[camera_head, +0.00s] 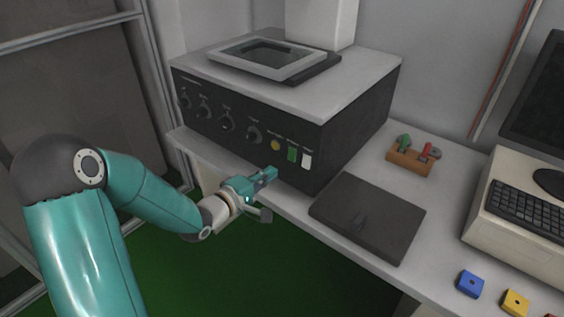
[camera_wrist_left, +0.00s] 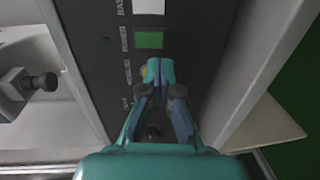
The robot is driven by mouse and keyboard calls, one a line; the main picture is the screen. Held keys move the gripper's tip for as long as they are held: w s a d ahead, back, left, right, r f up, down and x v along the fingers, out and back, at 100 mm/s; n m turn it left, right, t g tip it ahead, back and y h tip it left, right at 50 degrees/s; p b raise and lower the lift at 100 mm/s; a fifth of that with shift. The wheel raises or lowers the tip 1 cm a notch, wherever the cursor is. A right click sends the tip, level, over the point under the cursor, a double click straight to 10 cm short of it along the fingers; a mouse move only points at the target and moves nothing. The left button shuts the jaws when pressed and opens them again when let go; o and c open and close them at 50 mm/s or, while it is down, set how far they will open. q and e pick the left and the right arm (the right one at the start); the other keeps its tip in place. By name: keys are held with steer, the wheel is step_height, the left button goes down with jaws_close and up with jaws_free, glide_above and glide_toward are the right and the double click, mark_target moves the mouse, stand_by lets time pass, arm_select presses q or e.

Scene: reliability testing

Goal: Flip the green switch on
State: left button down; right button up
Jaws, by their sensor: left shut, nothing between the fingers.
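The green switch (camera_head: 292,154) is on the front panel of the dark box-shaped machine (camera_head: 345,135), between a yellow round button (camera_head: 275,145) and a white switch (camera_head: 307,160). My left gripper (camera_head: 270,174) is shut and empty, just in front of the panel, below the yellow button and the green switch. In the left wrist view the green switch (camera_wrist_left: 149,40) lies beyond the closed fingertips (camera_wrist_left: 159,66), and the yellow button (camera_wrist_left: 144,71) is partly hidden behind them. I cannot tell whether the fingertips touch the panel. My right gripper is not in view.
Several knobs (camera_head: 228,121) line the panel's left part. A dark flat plate (camera_head: 367,216) lies on the table right of the machine. A wooden block with a green and a red part (camera_head: 412,160) stands behind it. A keyboard (camera_head: 520,205) and blue (camera_head: 470,284) and yellow (camera_head: 515,302) blocks are at right.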

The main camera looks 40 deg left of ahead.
mark_target(290, 160)
arm_select(q)
steer(key=w, duration=0.6)
steer(key=shift+w+d+f+p, duration=0.2)
steer(key=shift+w+f+p, duration=0.05)
steer(key=shift+f+p, duration=0.15)
